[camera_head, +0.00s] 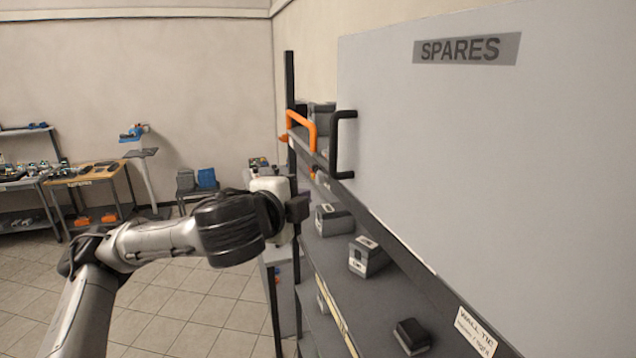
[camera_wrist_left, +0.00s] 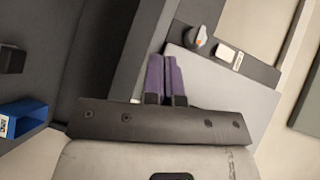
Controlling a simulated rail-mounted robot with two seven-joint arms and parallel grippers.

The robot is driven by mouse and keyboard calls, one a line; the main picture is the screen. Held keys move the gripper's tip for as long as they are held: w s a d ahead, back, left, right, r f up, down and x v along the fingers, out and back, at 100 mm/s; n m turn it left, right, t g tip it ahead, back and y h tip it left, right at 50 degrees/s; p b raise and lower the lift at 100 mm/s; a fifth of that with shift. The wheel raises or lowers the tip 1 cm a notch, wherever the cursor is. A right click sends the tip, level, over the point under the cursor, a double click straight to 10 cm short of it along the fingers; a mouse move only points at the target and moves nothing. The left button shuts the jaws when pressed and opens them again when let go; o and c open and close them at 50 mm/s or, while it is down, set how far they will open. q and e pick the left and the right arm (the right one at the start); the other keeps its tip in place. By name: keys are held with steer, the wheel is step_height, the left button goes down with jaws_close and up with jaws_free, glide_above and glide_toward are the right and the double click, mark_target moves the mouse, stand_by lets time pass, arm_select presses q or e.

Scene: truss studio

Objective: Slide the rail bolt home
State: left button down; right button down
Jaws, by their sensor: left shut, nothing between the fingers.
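I cannot clearly make out the rail bolt in either view. An orange handle (camera_head: 302,128) stands at the far end of the shelf rail, beside a black handle (camera_head: 342,145) on the edge of the grey SPARES panel (camera_head: 480,150). My left gripper (camera_head: 302,206) is below and in front of these handles, next to the shelf, and looks apart from them. In the left wrist view its two purple fingers (camera_wrist_left: 165,78) are together, with nothing between them. My right gripper is in neither view.
Several grey boxes, including one near box (camera_head: 411,336), sit on the dark shelf to the right. A WALL TIE label (camera_head: 474,331) is on the lower rail. Workbenches (camera_head: 95,174) stand far left. A blue bin (camera_wrist_left: 22,121) shows in the wrist view. Tiled floor is open left.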

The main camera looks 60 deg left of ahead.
mark_target(316, 175)
arm_select(q)
steer(key=p+x, duration=0.1)
steer(key=x, duration=0.2)
steer(key=p+x, duration=0.1)
steer(key=x, duration=0.3)
steer(key=p+x, duration=0.2)
steer(key=x, duration=0.2)
steer(key=shift+s+a, duration=0.3)
steer(key=shift+a, duration=0.05)
steer(key=shift+w+a+f+p, duration=0.1)
steer(key=shift+a+f+p, duration=0.15)
steer(key=shift+a, duration=0.4)
steer(key=shift+w+a+f+p, duration=0.15)
steer(key=shift+a+p, duration=0.1)
steer(key=shift+a, duration=0.4)
steer(key=a, duration=0.1)
steer(key=a+p, duration=0.1)
steer(key=a, duration=0.1)
steer(key=shift+w+r, duration=0.15)
steer(key=shift+w, duration=0.15)
steer(key=shift+a+f, duration=0.2)
steer(key=shift+a, duration=0.05)
